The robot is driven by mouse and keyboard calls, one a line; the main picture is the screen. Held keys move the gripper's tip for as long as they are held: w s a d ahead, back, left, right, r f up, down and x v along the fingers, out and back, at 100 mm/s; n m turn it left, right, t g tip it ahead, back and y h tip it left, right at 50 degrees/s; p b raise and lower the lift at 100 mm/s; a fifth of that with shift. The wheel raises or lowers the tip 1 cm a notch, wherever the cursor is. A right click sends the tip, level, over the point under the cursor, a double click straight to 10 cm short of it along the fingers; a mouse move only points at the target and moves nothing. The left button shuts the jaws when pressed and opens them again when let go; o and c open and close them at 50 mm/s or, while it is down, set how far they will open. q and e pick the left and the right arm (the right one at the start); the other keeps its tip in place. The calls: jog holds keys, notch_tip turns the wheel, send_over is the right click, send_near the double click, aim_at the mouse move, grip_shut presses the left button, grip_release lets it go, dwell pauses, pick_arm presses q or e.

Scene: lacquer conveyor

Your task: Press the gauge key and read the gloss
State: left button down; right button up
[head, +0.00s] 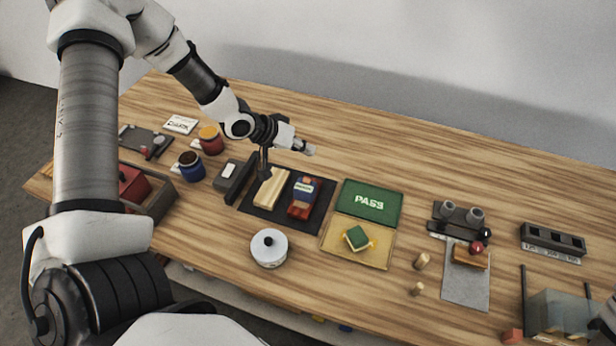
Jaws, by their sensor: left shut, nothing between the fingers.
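A red and dark blue device (304,197) with a pale label lies on a black mat (258,213); it looks like the gauge, and I cannot make out its key or a reading. A pale wooden piece (270,188) lies left of it on the same mat. My left gripper (263,174) points down over the back of the mat, close to the wooden piece. Its fingers are shut and empty; I cannot tell if they touch anything. A green panel (369,203) to the right shows a word like "PASS".
A tan tray (380,256) holds a green and yellow block (357,238). A white lidded pot (269,248) stands in front of the mat. Blue (191,167) and red (211,140) jars stand left. A clear box (558,312) is at the right front.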

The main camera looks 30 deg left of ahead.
aim_at(304, 181)
pick_arm(q)
jog(key=f+b, duration=0.8)
jog(key=shift+s+a, duration=0.1)
jog(key=shift+a, duration=0.1)
jog(key=shift+f, duration=0.4)
jog(key=shift+f, duration=0.1)
dwell(0.8)
jog(key=shift+f, duration=0.3)
jog(key=shift+f+b, duration=0.4)
jog(key=shift+b, duration=0.1)
dwell(0.4)
jog(key=shift+r, duration=0.1)
jog(key=shift+r+p, duration=0.8)
jog(key=shift+p, duration=0.15)
